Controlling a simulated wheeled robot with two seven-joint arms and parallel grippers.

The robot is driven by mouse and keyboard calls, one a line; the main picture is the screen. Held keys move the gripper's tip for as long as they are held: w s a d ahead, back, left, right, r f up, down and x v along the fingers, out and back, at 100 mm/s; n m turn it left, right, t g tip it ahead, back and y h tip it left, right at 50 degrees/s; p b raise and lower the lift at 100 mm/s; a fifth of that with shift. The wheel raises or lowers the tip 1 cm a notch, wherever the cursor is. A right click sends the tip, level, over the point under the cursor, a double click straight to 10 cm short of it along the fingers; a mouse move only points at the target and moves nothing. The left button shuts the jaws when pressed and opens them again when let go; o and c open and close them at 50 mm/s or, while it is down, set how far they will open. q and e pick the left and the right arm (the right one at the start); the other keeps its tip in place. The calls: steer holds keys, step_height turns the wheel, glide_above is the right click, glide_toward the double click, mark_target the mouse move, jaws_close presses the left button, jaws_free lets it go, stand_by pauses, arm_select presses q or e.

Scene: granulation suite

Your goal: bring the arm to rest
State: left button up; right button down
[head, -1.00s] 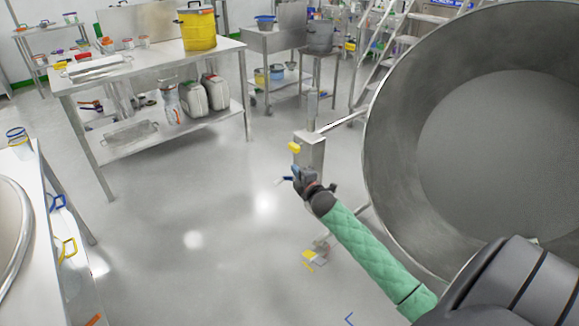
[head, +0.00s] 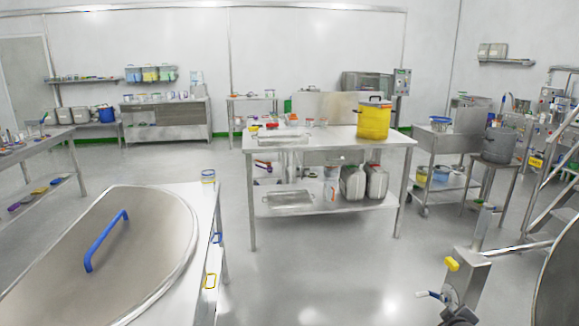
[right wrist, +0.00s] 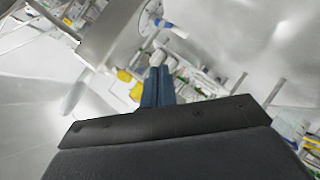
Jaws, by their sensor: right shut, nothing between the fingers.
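My right gripper (head: 447,298) shows at the bottom right of the head view, with its dark wrist cut off by the lower edge. It is in front of a steel post (head: 471,278), and I cannot tell whether they touch. In the right wrist view its blue fingers (right wrist: 157,86) are together, with nothing between them. My left gripper is in neither view.
The steel post carries a yellow knob (head: 452,264); a blue-tipped lever (head: 428,294) is beside my gripper. A large steel pan (head: 562,285) is at the right edge. A steel table (head: 325,147) holds a yellow drum (head: 374,121). Open floor (head: 340,265) lies in front.

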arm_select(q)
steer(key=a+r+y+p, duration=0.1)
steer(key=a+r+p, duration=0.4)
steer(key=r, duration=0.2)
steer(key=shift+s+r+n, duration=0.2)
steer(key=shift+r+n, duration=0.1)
arm_select(e)
steer(key=s+a+f+m+g+y, duration=0.1)
steer(key=s+a+f+g+y, duration=0.1)
steer(key=s+a, duration=1.1)
steer(key=s+a+f+m+g+y, duration=0.1)
steer(key=s+a+f+g+y, duration=0.1)
steer(key=s+a, duration=1)
steer(key=s+a+f+m+g+y, duration=0.1)
steer(key=s+a+f+g+y, duration=0.1)
steer(key=s+a, duration=1.1)
steer(key=shift+s+a+g+y, duration=0.35)
steer(key=shift+g+y, duration=0.35)
steer(key=shift+g, duration=0.7)
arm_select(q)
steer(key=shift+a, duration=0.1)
